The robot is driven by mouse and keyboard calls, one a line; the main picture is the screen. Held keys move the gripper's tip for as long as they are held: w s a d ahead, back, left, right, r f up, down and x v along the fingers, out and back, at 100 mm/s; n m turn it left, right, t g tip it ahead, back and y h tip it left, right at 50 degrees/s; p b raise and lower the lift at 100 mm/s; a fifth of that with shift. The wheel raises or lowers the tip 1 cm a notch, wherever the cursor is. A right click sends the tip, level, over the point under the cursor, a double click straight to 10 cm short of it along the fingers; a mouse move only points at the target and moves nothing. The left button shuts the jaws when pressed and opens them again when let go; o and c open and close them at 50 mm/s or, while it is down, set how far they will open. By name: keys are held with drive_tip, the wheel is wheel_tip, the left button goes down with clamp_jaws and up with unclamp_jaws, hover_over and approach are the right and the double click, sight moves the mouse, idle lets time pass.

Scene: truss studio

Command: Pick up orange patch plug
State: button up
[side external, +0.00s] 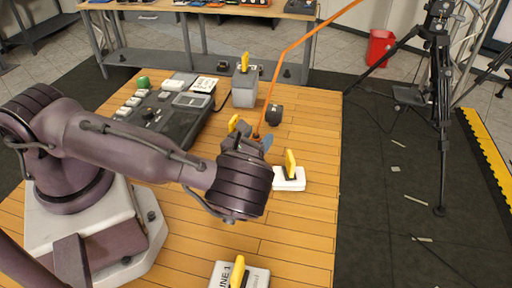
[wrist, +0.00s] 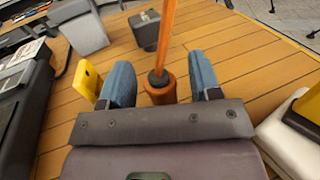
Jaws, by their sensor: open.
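The orange patch plug (wrist: 162,92) stands on the wooden table, with a black collar and an orange cable (wrist: 168,35) rising from its top. In the side external view the plug (side external: 256,135) is mostly hidden by my arm and gripper, and the cable (side external: 275,85) runs up and off the top edge. My gripper (wrist: 162,80) is open, with one blue finger on each side of the plug. Gaps show between the plug and both fingers in the wrist view. In the side external view my gripper (side external: 264,143) is low over the table.
A yellow piece (wrist: 87,82) is close outside the left finger. A white block with a yellow lever (side external: 289,179) stands to the right. Behind are a dark box (side external: 274,113) and a grey block (side external: 244,90). A black console (side external: 170,120) lies left. A labelled block (side external: 257,276) is in front.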

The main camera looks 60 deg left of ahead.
drive_tip(key=c, duration=1)
drive_tip(key=shift+r, duration=0.1)
